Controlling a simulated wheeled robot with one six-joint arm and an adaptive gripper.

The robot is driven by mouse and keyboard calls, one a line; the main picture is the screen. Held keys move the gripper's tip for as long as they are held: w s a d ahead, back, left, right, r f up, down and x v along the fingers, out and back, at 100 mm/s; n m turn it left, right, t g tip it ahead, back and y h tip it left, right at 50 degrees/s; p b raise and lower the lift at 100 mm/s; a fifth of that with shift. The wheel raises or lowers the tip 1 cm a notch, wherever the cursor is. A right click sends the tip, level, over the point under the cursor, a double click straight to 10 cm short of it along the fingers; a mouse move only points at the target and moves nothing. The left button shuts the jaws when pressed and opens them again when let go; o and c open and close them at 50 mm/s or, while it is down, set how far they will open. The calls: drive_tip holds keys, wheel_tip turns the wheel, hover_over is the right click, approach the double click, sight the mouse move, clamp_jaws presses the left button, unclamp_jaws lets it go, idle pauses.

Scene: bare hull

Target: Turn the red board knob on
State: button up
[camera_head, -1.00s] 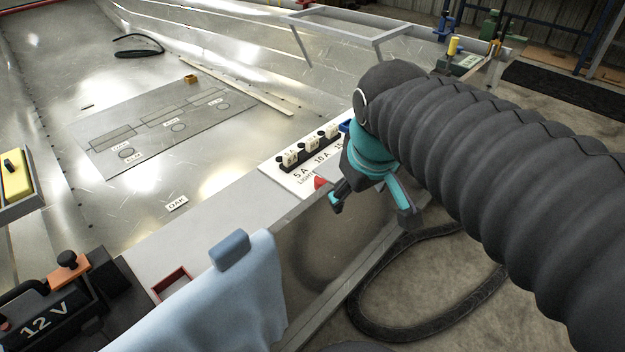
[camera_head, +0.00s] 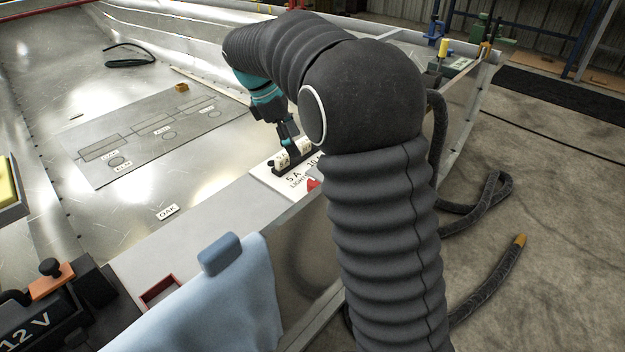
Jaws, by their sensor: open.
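The red board knob (camera_head: 313,183) shows as a small red shape near the front edge of the white board (camera_head: 268,178), partly hidden by my arm. The board carries the labels "5 A", "10 A" and "LIGHT". My gripper (camera_head: 290,143), teal and dark, is open and points down over the white fuses (camera_head: 283,159) in their black holder. It is behind and left of the knob. Its fingers are partly hidden by my arm, and I cannot tell whether they touch a fuse. The right part of the board is hidden.
A blue cloth (camera_head: 215,300) hangs over the ledge at the front, with a blue block (camera_head: 220,254) on it. A black 12 V battery (camera_head: 45,315) stands at the lower left. A red frame (camera_head: 160,290) lies on the ledge. A dark hose (camera_head: 490,280) lies on the floor.

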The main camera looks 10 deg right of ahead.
sight(315, 181)
drive_tip(key=b+x, duration=0.1)
drive_tip(key=x, duration=1.3)
drive_tip(key=shift+w+f+b, duration=0.1)
drive_tip(key=shift+w+b, duration=0.05)
drive_tip(key=shift+b, duration=0.2)
drive_tip(key=c, duration=1.2)
